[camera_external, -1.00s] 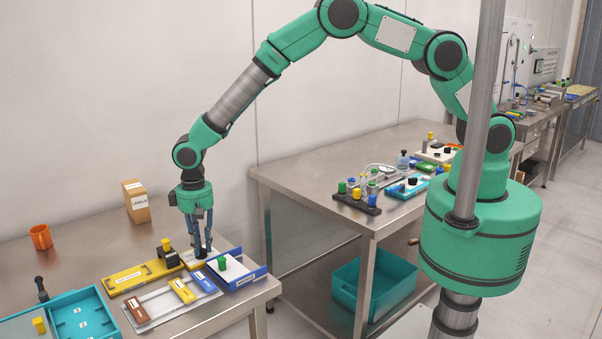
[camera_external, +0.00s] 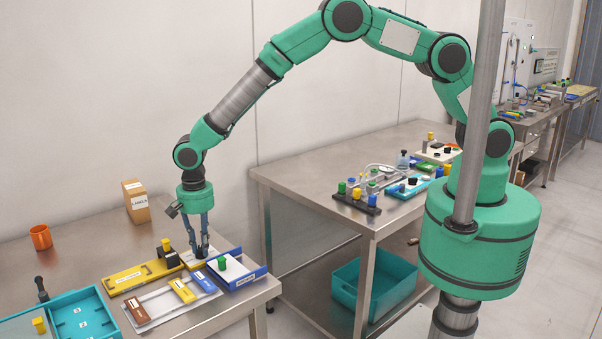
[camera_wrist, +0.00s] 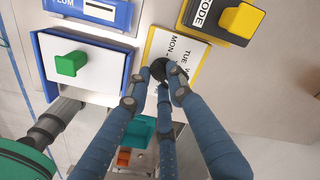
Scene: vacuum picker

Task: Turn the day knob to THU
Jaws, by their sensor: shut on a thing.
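The day knob (camera_wrist: 158,69) is a dark round knob on a white plate with a yellow border (camera_wrist: 188,73). In the wrist view the plate carries the printed words MON and TUE and part of a further label. My gripper (camera_wrist: 159,88) is shut on the knob with its blue fingers around it. In the outside view my gripper (camera_external: 201,253) reaches straight down to the plate, and the fingers hide most of the knob. I cannot tell which day the knob points to, and THU is not readable.
A blue-edged white panel with a green knob (camera_wrist: 71,64) sits beside the day plate. A dark block with a yellow knob (camera_wrist: 240,20) is close on the other side. A label box (camera_external: 138,205) and an orange cup (camera_external: 41,238) stand farther back. Bare table lies behind the plate.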

